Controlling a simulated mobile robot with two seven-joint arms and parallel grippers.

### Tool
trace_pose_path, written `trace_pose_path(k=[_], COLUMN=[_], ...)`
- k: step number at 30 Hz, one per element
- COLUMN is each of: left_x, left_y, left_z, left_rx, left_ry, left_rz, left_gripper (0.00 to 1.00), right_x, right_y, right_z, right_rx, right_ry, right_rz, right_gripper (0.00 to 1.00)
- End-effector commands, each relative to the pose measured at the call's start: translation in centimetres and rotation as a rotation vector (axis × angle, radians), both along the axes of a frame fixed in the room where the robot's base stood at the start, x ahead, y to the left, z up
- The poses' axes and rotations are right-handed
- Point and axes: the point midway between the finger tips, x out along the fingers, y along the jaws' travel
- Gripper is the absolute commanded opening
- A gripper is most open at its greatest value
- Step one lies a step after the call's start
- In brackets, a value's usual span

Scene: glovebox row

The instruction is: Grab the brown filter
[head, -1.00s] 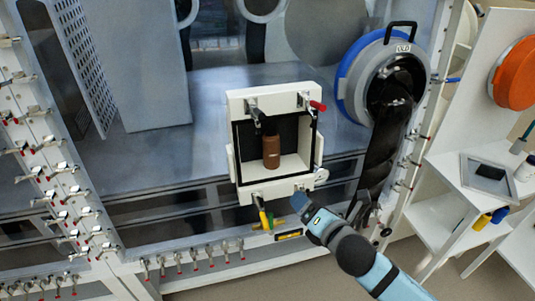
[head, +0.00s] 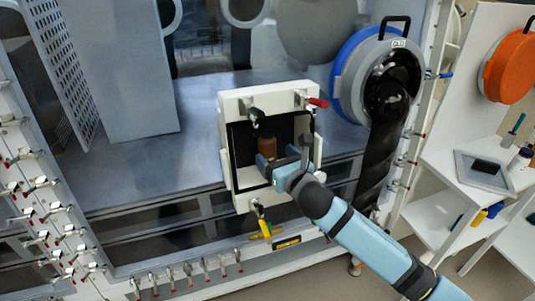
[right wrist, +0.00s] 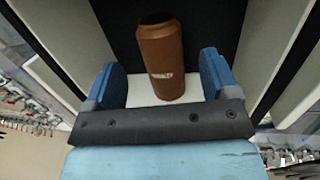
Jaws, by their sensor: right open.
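The brown filter (head: 267,146) is an upright brown cylinder with a dark top. It stands inside the white open box (head: 226,150) on the front of the glovebox. In the head view its lower part is hidden by my right gripper (head: 284,163). In the right wrist view the filter (right wrist: 161,62) stands upright on a white floor, just ahead of and between the open blue fingers of my right gripper (right wrist: 165,80). Clear gaps show on both sides of it. My left gripper is not in view.
The box's white side walls and dark back close around the filter. Red-tipped clamps (head: 318,102) sit on the box frame. A round blue-rimmed port (head: 343,75) with a black glove is to the right. A white shelf (head: 450,172) with a tray stands farther right.

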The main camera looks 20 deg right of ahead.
Motion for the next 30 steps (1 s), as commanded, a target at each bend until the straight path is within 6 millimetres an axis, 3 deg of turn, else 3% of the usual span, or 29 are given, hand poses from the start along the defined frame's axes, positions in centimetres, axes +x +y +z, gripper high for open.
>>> trace_pose_path(k=[9, 18, 19, 26, 30], left_x=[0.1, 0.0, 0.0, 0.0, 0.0], left_y=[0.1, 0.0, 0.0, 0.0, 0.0], left_z=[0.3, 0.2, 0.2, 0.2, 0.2], left_rx=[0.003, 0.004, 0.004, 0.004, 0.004], left_ry=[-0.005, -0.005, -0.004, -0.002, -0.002], left_rz=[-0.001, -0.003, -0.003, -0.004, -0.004], left_gripper=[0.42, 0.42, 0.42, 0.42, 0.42], right_x=[4.3, 4.9, 4.9, 4.9, 4.9], right_y=[0.7, 0.8, 0.8, 0.8, 0.8], right_z=[-0.2, -0.4, -0.4, -0.4, -0.3], right_rx=[0.004, 0.001, 0.001, 0.001, 0.001], right_ry=[0.001, 0.001, 0.001, 0.001, 0.0], right_rz=[-0.001, 0.0, 0.0, 0.0, 0.0], right_gripper=[0.8, 0.8, 0.78, 0.25, 0.21])
